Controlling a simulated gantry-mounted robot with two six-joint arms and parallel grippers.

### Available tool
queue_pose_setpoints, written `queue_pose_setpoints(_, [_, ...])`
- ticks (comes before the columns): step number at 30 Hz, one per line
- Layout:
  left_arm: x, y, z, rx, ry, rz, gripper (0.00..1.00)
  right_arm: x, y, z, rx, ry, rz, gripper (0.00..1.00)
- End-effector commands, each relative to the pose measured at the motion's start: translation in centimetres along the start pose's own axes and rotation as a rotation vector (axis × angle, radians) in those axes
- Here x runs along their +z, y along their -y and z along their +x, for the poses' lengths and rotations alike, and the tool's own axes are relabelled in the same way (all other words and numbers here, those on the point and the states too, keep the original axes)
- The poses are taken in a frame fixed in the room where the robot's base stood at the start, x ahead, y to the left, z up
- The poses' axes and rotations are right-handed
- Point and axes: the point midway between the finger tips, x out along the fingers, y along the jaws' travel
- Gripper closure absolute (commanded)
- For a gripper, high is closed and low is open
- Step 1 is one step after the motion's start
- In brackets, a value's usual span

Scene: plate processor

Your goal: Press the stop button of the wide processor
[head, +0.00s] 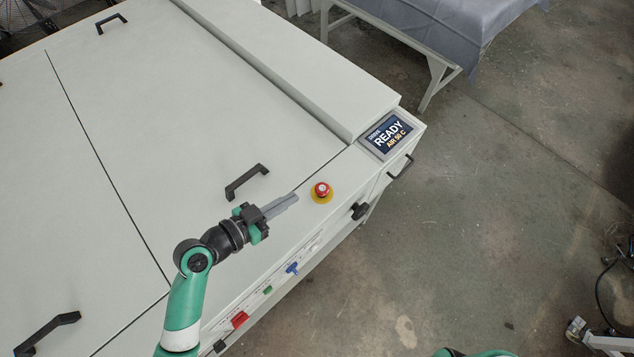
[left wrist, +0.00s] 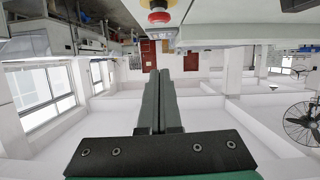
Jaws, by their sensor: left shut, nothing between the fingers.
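The wide processor (head: 190,110) is a large pale grey cabinet filling the left half of the head view. Its red mushroom stop button (head: 321,189) sits on a yellow disc near the front edge of the top. In the left wrist view the stop button (left wrist: 159,16) shows at the top edge, partly cut off. My left gripper (head: 294,198) is shut and empty, just left of the button, its fingers pointing at it with a small gap in the picture. The left fingers also show in the left wrist view (left wrist: 159,78), apart from the button. My right gripper is not in view.
A display (head: 387,134) reading READY stands at the processor's right corner. A black lid handle (head: 247,182) lies behind my left gripper. A red switch (head: 239,319), green button (head: 267,290) and blue knob (head: 292,268) line the front. Open floor lies right.

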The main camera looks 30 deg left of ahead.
Motion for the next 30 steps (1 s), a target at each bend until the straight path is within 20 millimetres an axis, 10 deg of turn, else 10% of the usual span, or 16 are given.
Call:
queue_pose_setpoints(14, [0.3,0.3,1.1,-0.006,-0.004,0.003,1.0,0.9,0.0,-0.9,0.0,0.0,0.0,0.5])
queue_pose_setpoints(30, [1.6,0.3,10.5,-0.006,0.001,-0.001,1.0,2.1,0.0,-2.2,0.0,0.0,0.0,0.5])
